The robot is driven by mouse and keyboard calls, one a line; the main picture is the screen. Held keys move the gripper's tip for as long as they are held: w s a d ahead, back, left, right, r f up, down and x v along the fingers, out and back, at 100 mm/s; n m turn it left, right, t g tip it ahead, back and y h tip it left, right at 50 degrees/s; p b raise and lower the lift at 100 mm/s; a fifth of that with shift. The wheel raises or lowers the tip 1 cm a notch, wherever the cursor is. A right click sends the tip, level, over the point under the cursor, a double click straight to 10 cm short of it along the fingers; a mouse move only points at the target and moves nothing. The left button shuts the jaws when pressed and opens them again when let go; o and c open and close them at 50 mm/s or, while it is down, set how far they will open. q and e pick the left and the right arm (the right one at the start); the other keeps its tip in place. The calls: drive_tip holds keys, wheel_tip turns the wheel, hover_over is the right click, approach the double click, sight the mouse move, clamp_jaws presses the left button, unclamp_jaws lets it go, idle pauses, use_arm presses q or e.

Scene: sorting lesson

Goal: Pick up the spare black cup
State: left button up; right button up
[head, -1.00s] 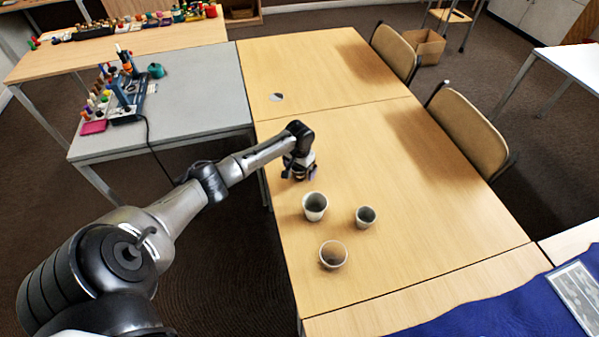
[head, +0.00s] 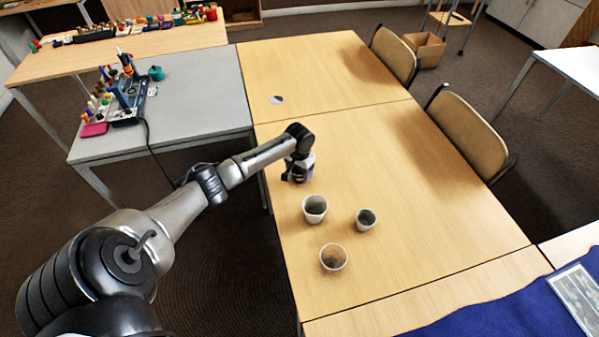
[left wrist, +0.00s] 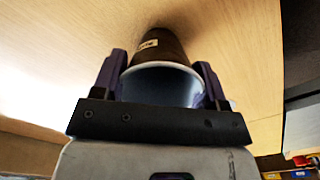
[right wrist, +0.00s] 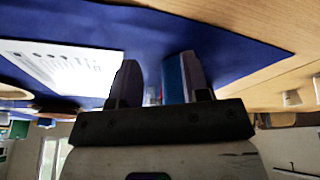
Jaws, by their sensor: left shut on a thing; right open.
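The black cup (left wrist: 160,46) shows in the left wrist view, dark outside with a small pale label and a pale rim and inside. My left gripper (left wrist: 160,80) is shut on it, one finger on each side. In the head view my left gripper (head: 298,178) is low at the left part of the wooden table, and the cup is mostly hidden by it. I cannot tell whether the cup touches the table. My right gripper (right wrist: 155,80) is open in the right wrist view, over a blue cloth; it is out of the head view.
Three pale cups stand close by on the table: one (head: 315,208) nearest my left gripper, a smaller one (head: 366,218), and one with brownish contents (head: 333,257). A blue cloth (head: 480,312) with a printed sheet (head: 578,296) lies front right. The table's middle (head: 400,160) is clear.

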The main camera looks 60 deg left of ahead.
use_arm(q)
wheel_tip(320, 180, up, 4)
drive_tip(key=shift+r+p, duration=0.15)
drive_tip(key=shift+p, duration=0.65)
drive_tip(key=w+d+r+p, duration=0.2)
drive_tip(key=w+d+r, duration=0.4)
drive_tip(key=d, duration=0.3)
drive_tip(key=shift+w+d+r, duration=0.2)
drive_tip(key=shift+d+r, duration=0.1)
drive_tip(key=shift+d, duration=0.1)
